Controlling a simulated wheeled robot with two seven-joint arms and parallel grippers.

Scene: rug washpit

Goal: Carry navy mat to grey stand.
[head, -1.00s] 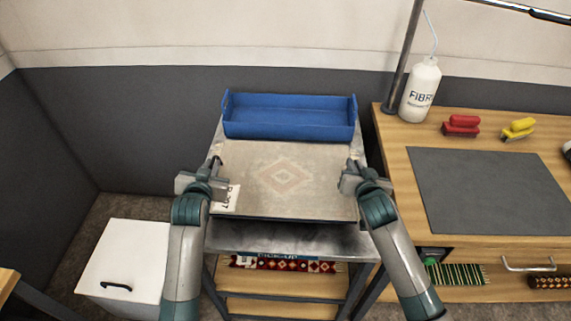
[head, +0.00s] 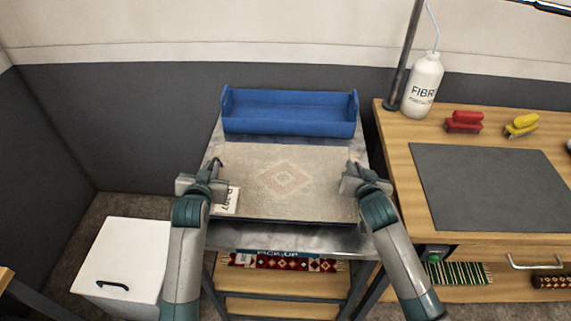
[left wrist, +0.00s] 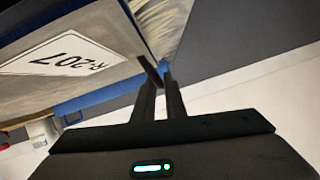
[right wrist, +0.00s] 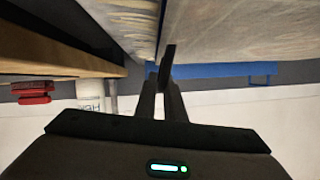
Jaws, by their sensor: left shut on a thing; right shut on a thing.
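A flat mat (head: 260,195) lies level between my grippers. Its top face is beige with a faded diamond, its front edge is dark, and no navy face shows. A white R-207 tag (head: 227,201) is at its left side and also shows in the left wrist view (left wrist: 62,57). My left gripper (head: 215,173) is shut on the mat's left edge. My right gripper (head: 348,174) is shut on its right edge. The grey stand (head: 290,238) with a PICK-UP label is directly below the mat. I cannot tell whether they touch.
A blue tray (head: 290,125) stands at the stand's back, behind the mat. A wooden bench (head: 400,150) on the right holds a dark pad (head: 490,190), a white bottle (head: 423,88) and red and yellow brushes. A white cabinet (head: 125,260) stands at the lower left. Patterned rugs lie on lower shelves.

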